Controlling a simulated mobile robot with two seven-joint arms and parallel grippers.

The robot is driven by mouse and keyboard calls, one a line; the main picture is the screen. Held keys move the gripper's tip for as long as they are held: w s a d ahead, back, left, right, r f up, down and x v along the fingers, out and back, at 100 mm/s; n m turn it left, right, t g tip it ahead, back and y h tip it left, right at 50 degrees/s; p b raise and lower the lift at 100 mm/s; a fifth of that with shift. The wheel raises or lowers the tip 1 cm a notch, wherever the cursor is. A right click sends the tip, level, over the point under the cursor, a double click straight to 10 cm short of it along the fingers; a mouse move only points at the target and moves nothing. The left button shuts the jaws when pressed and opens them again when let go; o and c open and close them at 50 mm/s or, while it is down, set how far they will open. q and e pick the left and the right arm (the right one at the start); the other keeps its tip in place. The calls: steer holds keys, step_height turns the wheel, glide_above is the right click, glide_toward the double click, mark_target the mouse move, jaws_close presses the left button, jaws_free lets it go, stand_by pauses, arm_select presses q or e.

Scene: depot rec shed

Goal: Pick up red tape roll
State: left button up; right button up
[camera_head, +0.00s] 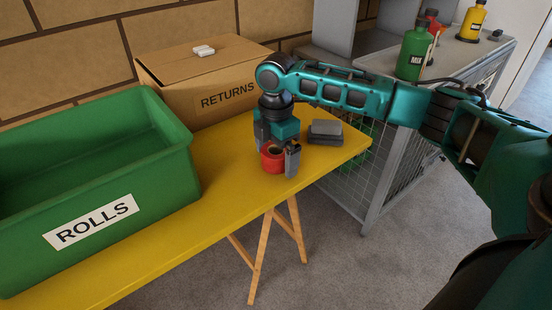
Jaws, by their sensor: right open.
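The red tape roll (272,160) lies on the yellow table near its front edge. My right gripper (277,155) points down over it from the arm that comes in from the right. Its jaws are open, with one finger at the right side of the roll and the other behind at the left. The roll is between the fingers in this view; I cannot tell whether either finger touches it. The gripper body hides the roll's back part. My left gripper is not in view.
A green bin labelled ROLLS (150,205) stands at the left on the yellow table (225,185). A cardboard RETURNS box (180,68) is behind. Dark grey blocks (325,132) lie right of the gripper. A grey cage cart (385,185) holds a green MIX bottle (412,52).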

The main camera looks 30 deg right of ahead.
steer(key=shift+c, duration=0.3)
steer(key=c, duration=1)
